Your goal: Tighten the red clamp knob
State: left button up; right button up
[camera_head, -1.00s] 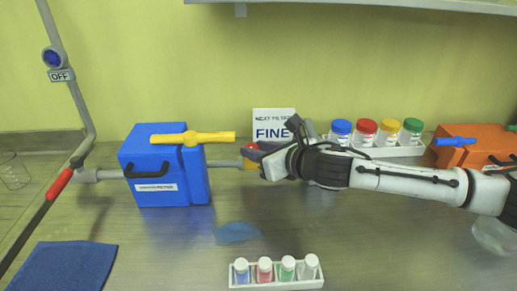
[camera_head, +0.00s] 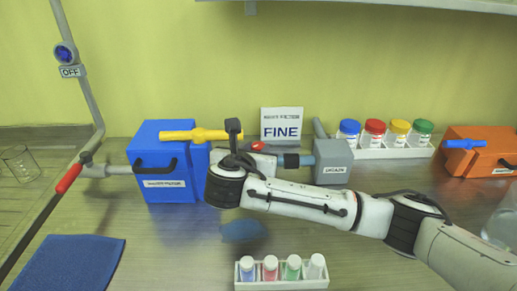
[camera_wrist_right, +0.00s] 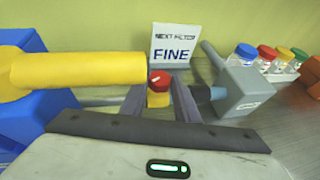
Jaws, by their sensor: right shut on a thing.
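The red clamp knob (camera_head: 257,146) sits on a small yellow clamp (camera_wrist_right: 158,99) on the pipe between the blue filter box (camera_head: 170,190) and the grey box (camera_head: 333,158). In the right wrist view the knob (camera_wrist_right: 160,78) is between the two fingers of my right gripper (camera_wrist_right: 160,92), which is shut on it. In the head view my wrist hides the fingers and most of the clamp. My left gripper is not in view.
A yellow-handled valve (camera_head: 195,135) tops the blue box, close left of my gripper. A "FINE" sign (camera_head: 281,124) stands behind. A rack of small vials (camera_head: 282,284) is in front of my arm. Lidded jars (camera_head: 373,132) and an orange box (camera_head: 480,158) stand at right.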

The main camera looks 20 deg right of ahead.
jog(key=shift+w+a+m+g+h, duration=0.1)
jog(key=shift+a+m+g+h, duration=0.05)
jog(key=shift+m+g+h, duration=0.3)
jog(key=o, duration=1)
jog(key=shift+o, duration=0.2)
jog(key=v, duration=1)
